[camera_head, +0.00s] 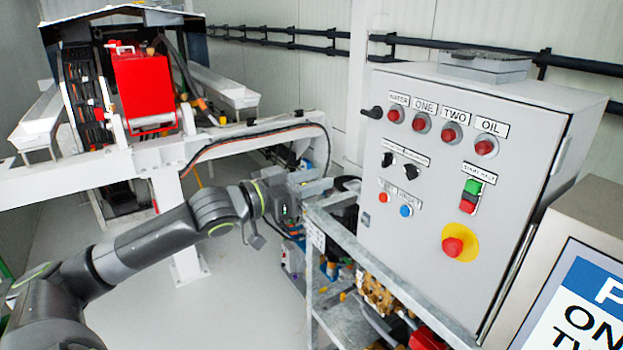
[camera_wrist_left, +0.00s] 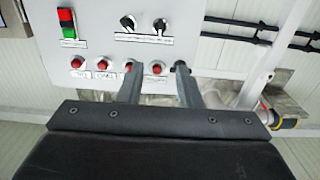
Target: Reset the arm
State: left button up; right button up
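My left arm comes in from the lower left in the head view. Its gripper (camera_head: 318,186) is in front of the left side of the grey control box (camera_head: 425,150), left of its panel. In the left wrist view the panel appears upside down, and my left gripper (camera_wrist_left: 157,78) shows two dark fingers standing apart with nothing held between them. A red button (camera_wrist_left: 158,68) shows in the gap between the fingers. Whether the fingers touch the panel cannot be told. My right gripper is in neither view.
The panel has a row of red buttons (camera_head: 449,134), switches and a red emergency stop (camera_head: 453,247) on yellow. A metal frame (camera_head: 350,248) stands below the box. Behind are white beams (camera_head: 60,184) and a red machine part (camera_head: 143,86). Floor at lower centre (camera_head: 235,290) is clear.

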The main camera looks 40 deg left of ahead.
pick_arm(q)
jog(key=shift+w+f, duration=0.1)
jog(key=shift+w, duration=0.15)
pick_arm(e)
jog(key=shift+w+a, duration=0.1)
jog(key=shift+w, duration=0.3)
pick_arm(q)
jog(key=shift+s, duration=0.1)
